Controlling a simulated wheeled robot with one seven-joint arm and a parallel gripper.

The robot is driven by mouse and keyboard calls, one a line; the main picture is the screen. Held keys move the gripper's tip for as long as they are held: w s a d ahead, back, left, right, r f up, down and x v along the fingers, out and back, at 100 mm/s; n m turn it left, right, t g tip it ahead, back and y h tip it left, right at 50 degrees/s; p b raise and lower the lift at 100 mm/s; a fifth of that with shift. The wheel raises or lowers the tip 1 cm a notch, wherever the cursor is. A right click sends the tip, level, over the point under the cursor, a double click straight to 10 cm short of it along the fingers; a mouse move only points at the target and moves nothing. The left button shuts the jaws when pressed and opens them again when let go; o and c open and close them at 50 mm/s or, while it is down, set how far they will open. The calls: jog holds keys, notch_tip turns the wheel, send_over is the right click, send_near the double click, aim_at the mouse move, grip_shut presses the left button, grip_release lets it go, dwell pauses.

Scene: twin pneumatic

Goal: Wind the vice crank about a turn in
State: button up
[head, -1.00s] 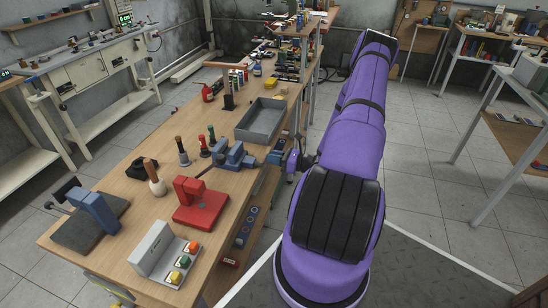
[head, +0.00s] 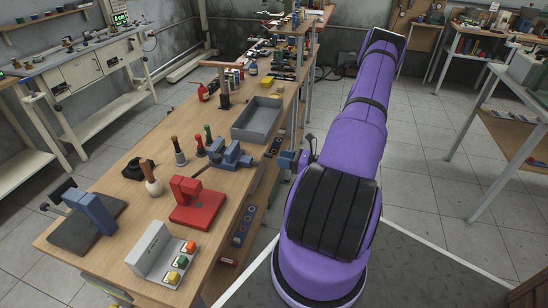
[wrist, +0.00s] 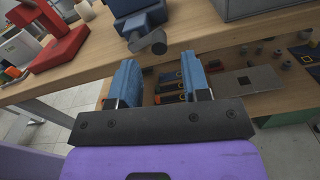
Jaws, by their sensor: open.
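The blue vice (head: 232,156) sits at the right edge of the wooden bench. In the wrist view the blue vice (wrist: 138,16) is at the top, cut off by the frame. A dark grey bar with a round end (wrist: 150,43), seemingly its crank, sticks out towards me past the bench edge. My gripper (wrist: 160,66) is open and empty, its two blue fingers pointing at the bench edge just below the bar. In the head view my gripper (head: 289,160) is right of the vice, apart from it, partly hidden by my purple arm.
A red vice-like block (head: 196,203) and a grey box with coloured buttons (head: 163,257) stand nearer on the bench. A grey tray (head: 257,118) and a brown T-shaped post (head: 223,88) are behind the vice. A lower shelf (wrist: 240,100) holds several parts beneath the bench edge.

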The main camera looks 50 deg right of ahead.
jog(key=v, duration=0.5)
jog(key=shift+s+d, duration=0.15)
jog(key=shift+s, duration=0.2)
jog(key=w+a+r+n+g+y, duration=0.2)
jog(key=w+a+r+n+g, duration=0.2)
jog(key=a+r+n+g, duration=0.5)
jog(key=w+a+r+n+g+y, duration=0.35)
jog(key=a+r+n, duration=0.2)
jog(key=r, duration=0.85)
jog(key=s+a+r+n+g+h, duration=0.2)
jog(key=a+r+n+g+h, duration=0.3)
jog(key=a+r+n, duration=0.55)
jog(key=s+a+r+n+t+h, duration=0.6)
jog(key=s+a+r, duration=0.4)
jog(key=s+r, duration=0.3)
jog(key=shift+a+r+n+h, duration=0.3)
jog(key=shift+n+h, duration=0.35)
jog(key=shift+n, duration=0.45)
jog(key=shift+s+f, duration=0.1)
jog(key=shift+s, duration=0.05)
